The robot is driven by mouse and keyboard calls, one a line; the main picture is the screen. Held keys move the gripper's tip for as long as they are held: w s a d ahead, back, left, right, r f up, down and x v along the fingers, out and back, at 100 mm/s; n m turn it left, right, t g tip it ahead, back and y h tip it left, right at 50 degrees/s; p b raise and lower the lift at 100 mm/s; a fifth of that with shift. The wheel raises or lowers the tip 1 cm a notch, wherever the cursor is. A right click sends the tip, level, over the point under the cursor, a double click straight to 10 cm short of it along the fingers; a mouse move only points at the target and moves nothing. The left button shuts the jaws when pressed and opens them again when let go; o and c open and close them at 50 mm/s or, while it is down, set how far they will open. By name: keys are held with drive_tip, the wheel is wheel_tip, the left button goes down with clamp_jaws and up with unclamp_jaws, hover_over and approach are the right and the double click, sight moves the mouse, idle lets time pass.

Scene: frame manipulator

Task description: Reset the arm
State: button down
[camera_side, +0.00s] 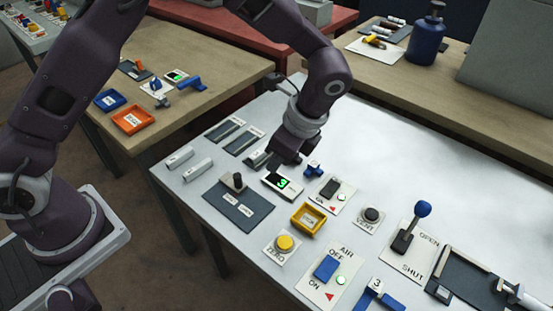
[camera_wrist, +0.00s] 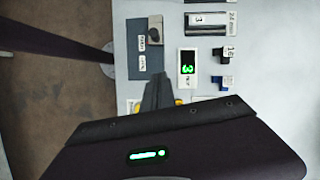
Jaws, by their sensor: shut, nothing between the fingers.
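My gripper (camera_side: 284,160) is above the white table (camera_side: 400,140), near its middle in the side view, with its fingers pointing down. In the wrist view the dark fingers (camera_wrist: 156,93) are together and hold nothing. They appear just beside a small display (camera_wrist: 188,68) with a green digit 3 and a dark slider panel (camera_wrist: 146,63). The side view shows the same display (camera_side: 282,184) and panel (camera_side: 247,207) in front of the gripper. The gap between fingertips and table cannot be told.
Bare white tabletop lies at the back right. A wooden table (camera_side: 210,55) stands behind left.

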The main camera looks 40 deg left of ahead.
drive_tip(key=shift+r, duration=0.15)
drive_tip(key=s+a+r+n+t+h, duration=0.1)
drive_tip(key=s+a+r+n, duration=0.2)
drive_tip(key=r, duration=0.4)
drive_tip(key=s+a+r+n+t+h, duration=0.1)
drive_tip(key=s+a+r+n, duration=0.2)
drive_tip(key=r, duration=0.4)
drive_tip(key=s+a+r+n+t+h, duration=0.1)
drive_tip(key=s+a+r+n+t, duration=0.1)
drive_tip(key=s+n, duration=0.3)
drive_tip(key=s+a+r+n+t+h, duration=0.1)
drive_tip(key=s+a+r+n+t, duration=0.1)
drive_tip(key=s, duration=0.8)
drive_tip(key=r+n, duration=0.1)
drive_tip(key=n, duration=0.1)
drive_tip(key=shift+s+a+n, duration=0.25)
drive_tip(key=shift+a+n, duration=0.15)
